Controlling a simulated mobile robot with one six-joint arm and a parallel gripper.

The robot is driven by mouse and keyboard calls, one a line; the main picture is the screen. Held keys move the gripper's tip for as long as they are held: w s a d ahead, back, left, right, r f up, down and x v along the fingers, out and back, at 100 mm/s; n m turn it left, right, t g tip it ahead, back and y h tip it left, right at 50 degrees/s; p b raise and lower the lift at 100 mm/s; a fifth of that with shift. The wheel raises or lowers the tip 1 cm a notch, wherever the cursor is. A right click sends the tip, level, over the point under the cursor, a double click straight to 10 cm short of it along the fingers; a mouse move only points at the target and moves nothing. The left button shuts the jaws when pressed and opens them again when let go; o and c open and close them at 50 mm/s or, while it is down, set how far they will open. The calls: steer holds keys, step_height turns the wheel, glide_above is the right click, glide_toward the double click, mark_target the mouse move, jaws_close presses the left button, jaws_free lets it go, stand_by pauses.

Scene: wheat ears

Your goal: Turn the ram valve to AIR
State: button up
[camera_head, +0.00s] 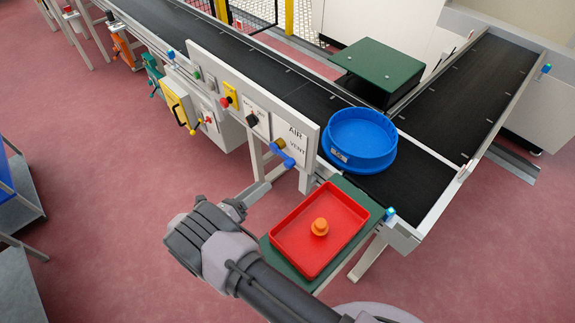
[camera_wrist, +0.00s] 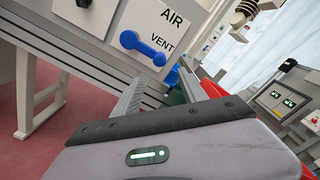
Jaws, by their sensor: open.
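The ram valve's blue handle (camera_head: 284,155) sits on a white panel (camera_head: 297,138) with AIR printed above and VENT lower right. The handle slants down and right, its free end just below the VENT label. It also shows in the wrist view as a blue lever (camera_wrist: 144,47) with round ends. My gripper (camera_head: 264,186) is below and left of the valve in the head view. In the wrist view my gripper (camera_wrist: 162,76) has its two fingers apart, nothing between them, with the lever's free end just beyond. The fingers appear apart from the lever.
Other panel controls include a black knob (camera_head: 252,119) and a red knob (camera_head: 226,102). A red tray (camera_head: 290,217) with an orange piece (camera_head: 319,227) lies right of my arm. A blue round tub (camera_head: 361,138) stands on the conveyor (camera_head: 300,92). A conveyor leg is below the panel.

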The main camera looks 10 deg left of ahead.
mark_target(286, 167)
steer(key=b+x, duration=0.1)
steer(key=x, duration=1.1)
steer(key=shift+d, duration=0.1)
jaws_close()
steer(key=shift+w+r, duration=0.1)
stand_by(0.7)
